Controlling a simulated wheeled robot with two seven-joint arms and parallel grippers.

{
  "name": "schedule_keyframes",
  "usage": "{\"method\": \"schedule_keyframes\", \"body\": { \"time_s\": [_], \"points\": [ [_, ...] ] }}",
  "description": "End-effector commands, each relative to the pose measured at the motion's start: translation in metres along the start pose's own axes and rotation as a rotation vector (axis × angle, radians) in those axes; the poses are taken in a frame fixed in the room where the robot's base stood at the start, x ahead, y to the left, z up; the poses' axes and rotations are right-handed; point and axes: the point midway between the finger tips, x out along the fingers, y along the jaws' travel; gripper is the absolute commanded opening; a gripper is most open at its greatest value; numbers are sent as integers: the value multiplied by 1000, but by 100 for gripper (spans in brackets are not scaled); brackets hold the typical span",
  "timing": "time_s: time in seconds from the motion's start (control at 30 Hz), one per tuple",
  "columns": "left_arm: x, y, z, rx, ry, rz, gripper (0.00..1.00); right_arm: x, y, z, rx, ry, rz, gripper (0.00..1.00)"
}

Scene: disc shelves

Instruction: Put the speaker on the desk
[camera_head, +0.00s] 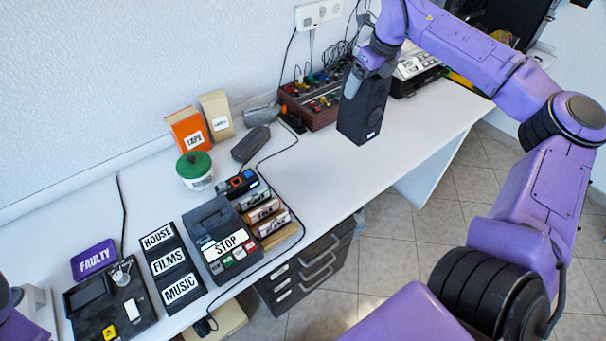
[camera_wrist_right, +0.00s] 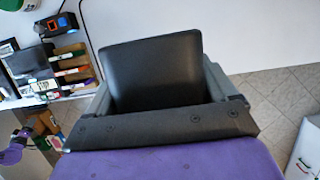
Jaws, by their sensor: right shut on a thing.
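The speaker (camera_head: 363,110) is a dark box, upright in the head view over the far right part of the white desk (camera_head: 320,165). My right gripper (camera_head: 368,72) comes down from above and is shut on the upper part of the speaker. In the right wrist view the dark, smooth top of the speaker (camera_wrist_right: 153,72) sits between the two grey fingers. I cannot tell whether the speaker's bottom touches the desk. Only a purple part of my left arm shows at the lower left edge, and its gripper is out of view.
A mixer with coloured knobs (camera_head: 315,100) stands just left of the speaker, and a deck device (camera_head: 418,72) is behind it to the right. Labelled bins (camera_head: 170,262), a STOP device (camera_head: 222,240) and a green-lidded tub (camera_head: 196,172) fill the left. Clear desk lies before the speaker.

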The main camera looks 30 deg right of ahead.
Motion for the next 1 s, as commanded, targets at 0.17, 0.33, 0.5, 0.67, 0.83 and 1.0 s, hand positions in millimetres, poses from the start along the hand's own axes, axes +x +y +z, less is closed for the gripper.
{"method": "schedule_keyframes", "body": {
  "time_s": [0.17,0.33,0.5,0.67,0.83,1.0],
  "points": [
    [27,2,12,0,-1,0,43,27,0,-8,-1,-3,0,3],
    [33,3,14,0,0,0,43,38,6,-7,-3,-2,-2,3],
    [24,2,10,0,0,0,43,61,41,10,-7,3,-1,3],
    [15,1,6,0,0,0,43,87,78,29,-7,3,0,3],
    [11,1,4,0,0,0,43,128,100,34,-3,2,0,3],
    [9,1,4,0,0,0,43,146,111,37,-1,-1,1,3]
  ]
}}
